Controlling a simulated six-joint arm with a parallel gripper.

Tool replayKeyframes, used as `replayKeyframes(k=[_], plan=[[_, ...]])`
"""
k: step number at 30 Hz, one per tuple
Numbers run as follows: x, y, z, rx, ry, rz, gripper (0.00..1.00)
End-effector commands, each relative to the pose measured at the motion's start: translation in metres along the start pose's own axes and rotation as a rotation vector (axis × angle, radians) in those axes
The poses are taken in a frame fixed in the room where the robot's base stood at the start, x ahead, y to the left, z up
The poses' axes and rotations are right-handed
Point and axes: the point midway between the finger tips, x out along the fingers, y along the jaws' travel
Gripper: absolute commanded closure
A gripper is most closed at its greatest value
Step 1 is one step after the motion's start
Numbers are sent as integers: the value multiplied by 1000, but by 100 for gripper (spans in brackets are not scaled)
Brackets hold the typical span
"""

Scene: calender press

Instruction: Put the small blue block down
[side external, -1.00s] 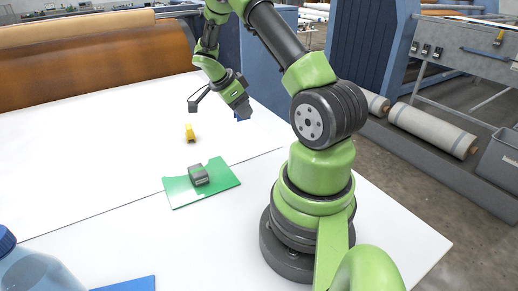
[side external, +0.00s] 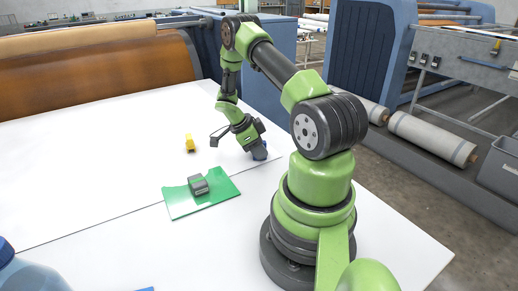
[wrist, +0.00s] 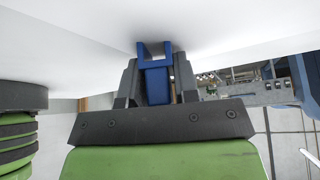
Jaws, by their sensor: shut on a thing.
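My gripper (side external: 259,153) is shut on the small blue block (wrist: 157,82), which sits between both fingers in the wrist view. The block has a forked, U-shaped end that points away from the fingers. In the side view my gripper is tilted and low over the white table (side external: 100,150), to the right of the green mat. There the block shows only as a small blue patch at the fingertips. I cannot tell whether it touches the table.
A grey block (side external: 198,184) sits on the green mat (side external: 185,207). A small yellow block (side external: 190,143) stands behind it. The table's right edge runs beyond my gripper. The left part of the table is clear.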

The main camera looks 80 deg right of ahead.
Motion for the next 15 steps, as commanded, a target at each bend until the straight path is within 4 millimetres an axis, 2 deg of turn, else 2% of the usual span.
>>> replayKeyframes(k=[8,9,12,15], plan=[[2,0,1,-1,0,0,94],[2,0,1,-1,0,-1,67],[2,0,1,-1,0,-1,46],[2,0,1,-1,0,-1,46]])
